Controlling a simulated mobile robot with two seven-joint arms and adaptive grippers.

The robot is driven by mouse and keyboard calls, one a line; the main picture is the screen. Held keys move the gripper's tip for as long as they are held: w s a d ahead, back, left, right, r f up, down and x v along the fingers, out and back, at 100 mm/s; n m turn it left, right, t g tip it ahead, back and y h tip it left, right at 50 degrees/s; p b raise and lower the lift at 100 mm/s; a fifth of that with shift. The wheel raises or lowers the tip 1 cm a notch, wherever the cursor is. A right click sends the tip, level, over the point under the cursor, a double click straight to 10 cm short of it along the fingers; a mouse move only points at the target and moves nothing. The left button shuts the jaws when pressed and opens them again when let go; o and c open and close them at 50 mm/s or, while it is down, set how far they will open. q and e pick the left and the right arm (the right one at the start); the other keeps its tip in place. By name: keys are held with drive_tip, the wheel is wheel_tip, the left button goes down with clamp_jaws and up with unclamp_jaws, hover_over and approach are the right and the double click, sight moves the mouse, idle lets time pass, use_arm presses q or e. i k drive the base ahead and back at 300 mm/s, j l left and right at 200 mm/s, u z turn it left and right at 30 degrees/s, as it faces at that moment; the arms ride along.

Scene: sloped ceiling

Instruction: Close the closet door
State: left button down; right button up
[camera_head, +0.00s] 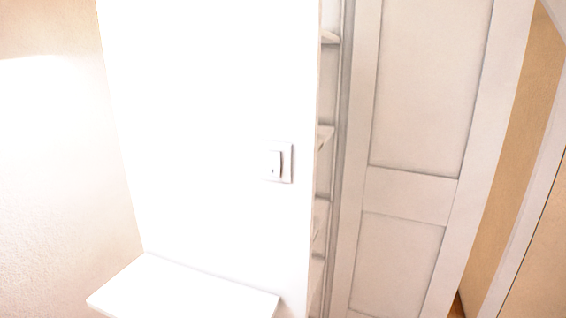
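A white panelled door (408,194), which looks like the closet door, stands upright at the right of the head view. Its top and bottom run out of the frame. Left of it, closet shelves (325,137) show in a narrow opening between the door and a bright white wall (210,110). The door stands at least partly open there. No handle shows on the visible part of the door. Neither of my grippers is in view.
A white light switch (277,162) is on the white wall. A white shelf or ledge (185,290) juts out at the lower left. A beige wall (507,170) and a sloped white beam (530,215) lie right of the door. A little brown floor shows at the bottom right.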

sight(434, 83)
drive_tip(key=i+l+u, duration=0.2)
drive_tip(key=l+u, duration=0.2)
drive_tip(key=l, duration=0.25)
drive_tip(key=i+l+u, duration=0.2)
drive_tip(key=l, duration=0.15)
drive_tip(key=l+u, duration=0.2)
drive_tip(key=l, duration=0.2)
drive_tip(key=i+l+z, duration=0.3)
drive_tip(key=l, duration=0.25)
drive_tip(key=i+l+z, duration=0.25)
drive_tip(key=l, duration=0.25)
drive_tip(key=i+l+z, duration=0.3)
drive_tip(key=l, duration=0.5)
drive_tip(key=k+j+z, duration=0.1)
drive_tip(key=i+j, duration=0.1)
